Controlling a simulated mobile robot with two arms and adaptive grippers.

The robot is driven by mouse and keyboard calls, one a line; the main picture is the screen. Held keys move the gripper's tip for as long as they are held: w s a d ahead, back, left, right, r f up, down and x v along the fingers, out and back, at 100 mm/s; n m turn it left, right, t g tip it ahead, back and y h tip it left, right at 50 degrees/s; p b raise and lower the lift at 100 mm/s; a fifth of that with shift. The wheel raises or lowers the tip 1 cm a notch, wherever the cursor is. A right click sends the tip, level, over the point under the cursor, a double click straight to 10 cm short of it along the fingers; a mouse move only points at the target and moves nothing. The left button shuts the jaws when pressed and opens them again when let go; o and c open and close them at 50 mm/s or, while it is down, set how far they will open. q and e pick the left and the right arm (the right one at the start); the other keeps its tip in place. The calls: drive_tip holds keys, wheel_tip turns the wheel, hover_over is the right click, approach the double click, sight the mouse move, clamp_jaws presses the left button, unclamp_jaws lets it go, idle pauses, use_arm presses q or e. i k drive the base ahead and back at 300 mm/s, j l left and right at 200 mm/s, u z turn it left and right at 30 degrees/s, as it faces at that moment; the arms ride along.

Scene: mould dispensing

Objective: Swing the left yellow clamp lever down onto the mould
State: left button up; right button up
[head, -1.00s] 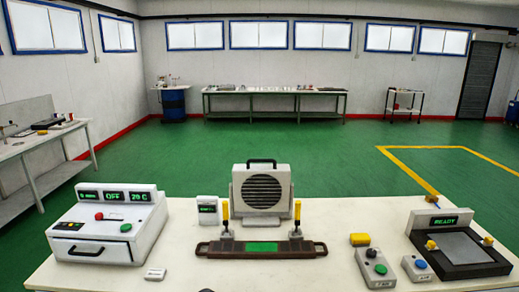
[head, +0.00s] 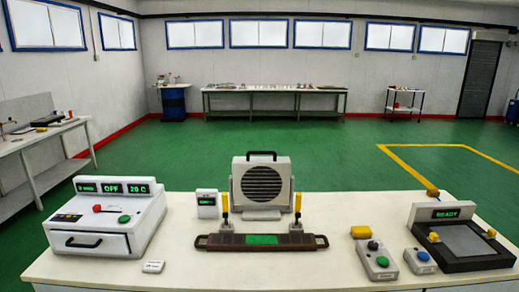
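The mould (head: 220,240) is a long, dark brown bar with a green panel in its middle and a handle at each end. It lies flat on the white bench. The left yellow clamp lever (head: 225,201) stands upright on a metal clamp at the mould's back left. The right yellow clamp lever (head: 298,202) stands upright in the same way at the back right. Neither lever lies on the mould. Neither of my grippers shows in the head view.
A grey-white fan unit (head: 262,183) stands behind the mould, between the levers. A white oven-like box (head: 105,222) is at left, a small display box (head: 207,203) behind the mould. Button boxes (head: 378,262) and a black READY station (head: 465,242) are at right. The bench front (head: 250,270) is clear.

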sight(224, 196)
drive_tip(key=i+l, duration=0.2)
drive_tip(key=l, duration=0.15)
drive_tip(key=i+l, duration=0.2)
drive_tip(key=l, duration=0.15)
drive_tip(key=i+l+u, duration=0.1)
drive_tip(key=i+l, duration=0.35)
drive_tip(key=l, duration=0.3)
drive_tip(key=i+l, duration=0.15)
drive_tip(key=l, duration=0.2)
drive_tip(key=i+l, duration=0.2)
drive_tip(key=l, duration=0.2)
drive_tip(key=i+j+u, duration=0.05)
